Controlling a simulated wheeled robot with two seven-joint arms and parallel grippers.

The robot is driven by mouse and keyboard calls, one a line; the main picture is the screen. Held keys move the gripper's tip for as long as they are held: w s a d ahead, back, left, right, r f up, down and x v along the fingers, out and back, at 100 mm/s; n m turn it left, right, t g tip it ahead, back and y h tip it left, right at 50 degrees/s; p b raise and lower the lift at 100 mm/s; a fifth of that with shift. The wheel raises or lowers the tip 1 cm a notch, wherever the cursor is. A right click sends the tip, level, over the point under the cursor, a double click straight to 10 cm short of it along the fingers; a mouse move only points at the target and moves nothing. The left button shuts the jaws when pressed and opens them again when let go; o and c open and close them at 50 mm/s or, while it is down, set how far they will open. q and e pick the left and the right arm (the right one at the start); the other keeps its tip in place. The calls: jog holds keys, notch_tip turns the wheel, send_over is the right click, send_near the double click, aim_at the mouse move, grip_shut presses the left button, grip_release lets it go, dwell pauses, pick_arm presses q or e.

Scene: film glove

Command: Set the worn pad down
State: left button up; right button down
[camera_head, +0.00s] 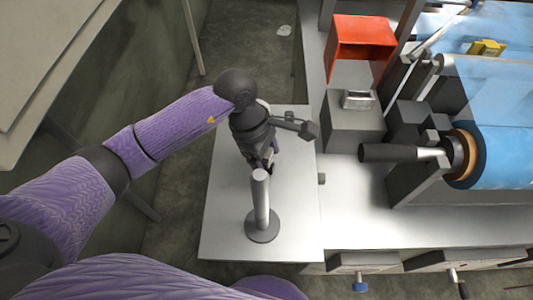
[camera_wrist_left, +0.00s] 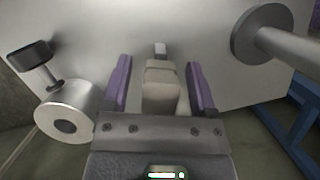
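My left gripper (camera_head: 268,165) points down over the pale metal side table (camera_head: 222,215), just behind an upright post on a round base (camera_head: 261,205). In the left wrist view its two purple fingers (camera_wrist_left: 159,65) stand apart. A beige-grey block, seemingly the worn pad (camera_wrist_left: 162,88), lies between them. A narrow gap shows on each side of it, so the fingers look open around it. Whether the pad rests on the table is hard to tell. In the head view the gripper hides the pad. My right gripper is not in view.
The post's base also shows in the left wrist view (camera_wrist_left: 262,35). A machine with a blue film roll (camera_head: 500,155), a black handle (camera_head: 390,153) and an orange open box (camera_head: 362,38) stands to the right. The table's left part is clear.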

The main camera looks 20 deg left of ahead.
pick_arm(q)
jog(key=shift+r, duration=0.2)
jog(key=p+v, duration=0.4)
jog(key=v, duration=0.8)
